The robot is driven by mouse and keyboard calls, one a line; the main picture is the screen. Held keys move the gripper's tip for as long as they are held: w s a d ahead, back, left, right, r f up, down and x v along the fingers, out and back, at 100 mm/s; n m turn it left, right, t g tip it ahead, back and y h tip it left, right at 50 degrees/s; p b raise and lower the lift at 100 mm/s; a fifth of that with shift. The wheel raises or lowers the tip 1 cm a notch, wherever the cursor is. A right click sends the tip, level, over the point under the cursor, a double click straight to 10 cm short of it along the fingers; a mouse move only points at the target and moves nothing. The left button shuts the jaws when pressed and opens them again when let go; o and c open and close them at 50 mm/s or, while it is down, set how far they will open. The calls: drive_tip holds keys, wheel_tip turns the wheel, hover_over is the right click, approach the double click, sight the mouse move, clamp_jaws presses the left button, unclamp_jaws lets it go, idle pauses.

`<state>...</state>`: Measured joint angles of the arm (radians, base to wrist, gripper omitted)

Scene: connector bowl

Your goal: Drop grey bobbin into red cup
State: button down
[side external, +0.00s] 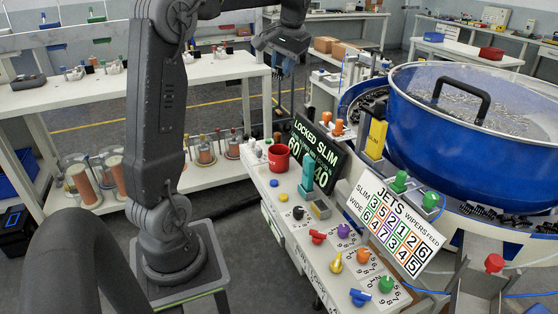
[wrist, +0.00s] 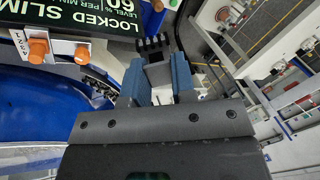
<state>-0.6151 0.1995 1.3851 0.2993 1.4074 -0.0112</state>
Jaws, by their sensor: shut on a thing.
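The red cup (side external: 278,157) stands upright at the back left end of the control bench in the side view. My gripper (side external: 287,66) is high above and behind the cup in that picture, apart from it, its fingers small and partly lost against the background. In the wrist view my gripper (wrist: 157,75) has its two blue-grey fingers close around a small grey piece, the grey bobbin (wrist: 158,73). Its full shape is hard to make out. The red cup does not show in the wrist view.
A black display (side external: 318,150) stands beside the cup. A teal upright block (side external: 307,175), coloured knobs and a number board (side external: 392,225) fill the bench. A large blue bowl (side external: 475,140) stands at the right. A white shelf (side external: 70,92) holds several small items.

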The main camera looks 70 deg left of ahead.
wheel_tip(320, 180, down, 19)
idle(0.5)
drive_tip(key=c, duration=0.9)
unclamp_jaws()
drive_tip(key=shift+o, duration=0.2)
drive_tip(key=shift+r, duration=0.15)
drive_tip(key=s+v, duration=0.1)
drive_tip(key=v, duration=1.3)
drive_tip(key=s+d+r+m+t+h, duration=0.1)
drive_tip(key=s+d+m+t, duration=0.15)
drive_tip(key=d, duration=0.55)
drive_tip(key=s+d+m+t, duration=0.1)
drive_tip(key=s+d, duration=0.2)
drive_tip(key=d, duration=0.5)
drive_tip(key=s+d+f+m+t+h, duration=0.2)
drive_tip(key=s+d+f+m, duration=0.1)
drive_tip(key=s+d, duration=0.6)
drive_tip(key=shift+s+d+f+t+h, duration=0.2)
drive_tip(key=shift+d+f+t+h, duration=0.15)
drive_tip(key=shift+d+f+h, duration=0.05)
